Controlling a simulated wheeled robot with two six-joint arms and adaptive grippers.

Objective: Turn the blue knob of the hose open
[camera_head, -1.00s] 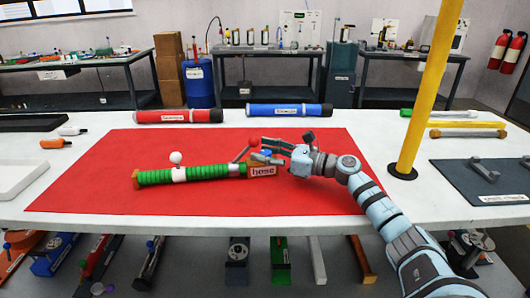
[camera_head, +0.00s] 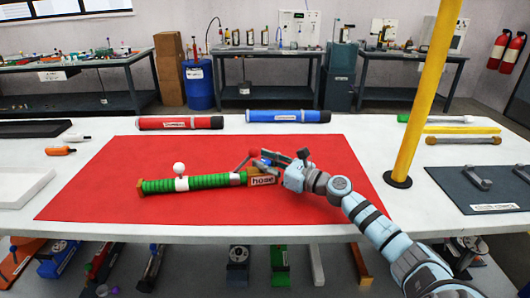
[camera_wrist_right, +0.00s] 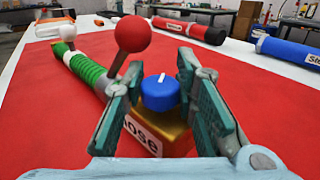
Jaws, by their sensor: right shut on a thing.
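The hose (camera_head: 215,180) lies on the red mat (camera_head: 110,165). It has a green ribbed body and an orange-brown end block labelled "hose" (camera_wrist_right: 165,132). The blue knob (camera_wrist_right: 160,95) sits upright on that block, with a white line on its top. My right gripper (camera_head: 272,160) is at the block. In the right wrist view its fingers (camera_wrist_right: 161,78) are on both sides of the blue knob, shut on it. A red ball-ended lever (camera_wrist_right: 133,34) stands close beside the left finger. My left gripper is not in view.
A white ball knob (camera_head: 179,169) rises from the hose's middle. A red tube (camera_head: 180,123) and a blue tube (camera_head: 288,116) lie behind the mat. A yellow post (camera_head: 422,90) stands right of the mat, near my right arm. The mat's front is clear.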

